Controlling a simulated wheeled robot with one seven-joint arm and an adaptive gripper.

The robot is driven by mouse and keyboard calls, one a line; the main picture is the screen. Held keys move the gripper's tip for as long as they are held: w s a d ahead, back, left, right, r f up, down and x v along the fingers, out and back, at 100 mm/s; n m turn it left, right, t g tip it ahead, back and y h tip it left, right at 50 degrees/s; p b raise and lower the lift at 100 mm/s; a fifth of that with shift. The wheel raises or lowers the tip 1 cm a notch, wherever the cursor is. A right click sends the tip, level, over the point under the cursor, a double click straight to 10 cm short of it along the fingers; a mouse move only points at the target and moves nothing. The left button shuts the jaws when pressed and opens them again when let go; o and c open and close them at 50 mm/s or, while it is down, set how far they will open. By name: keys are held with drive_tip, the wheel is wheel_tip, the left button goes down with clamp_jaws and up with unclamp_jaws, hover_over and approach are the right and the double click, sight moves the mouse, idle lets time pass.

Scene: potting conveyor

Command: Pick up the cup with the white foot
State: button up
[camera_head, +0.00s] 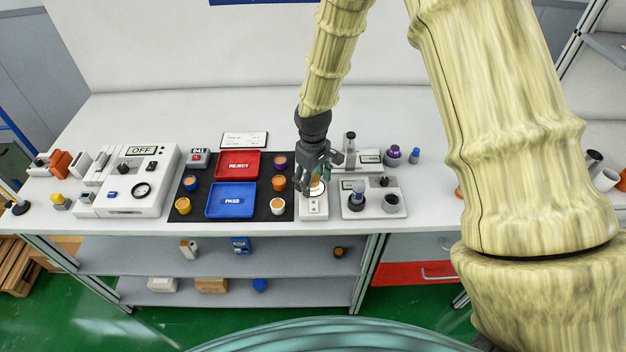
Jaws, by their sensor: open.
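Several small cups stand on the black mat (240,215). One cup (277,205) at its lower right has an orange-yellow inside and a pale, whitish outside. An orange cup (278,183) and a purple cup (280,161) stand behind it. A yellow cup (183,205) and a blue cup (190,183) stand at the mat's left. The feet are too small to tell apart. My gripper (315,180) points down, open, over a white device (314,208) right of the mat. A pale, orange-tinted round thing (317,187) shows below the fingers, partly hidden.
A red REJECT tray (238,158) and a blue PASS tray (231,212) lie on the mat. A white machine marked OFF (158,178) stands left. A grey station (368,212) with upright parts stands close right of my gripper. The bench's back strip is clear.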

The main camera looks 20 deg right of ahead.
drive_tip(key=c, duration=1.2)
drive_tip(key=shift+o, duration=0.2)
drive_tip(key=shift+r, duration=0.2)
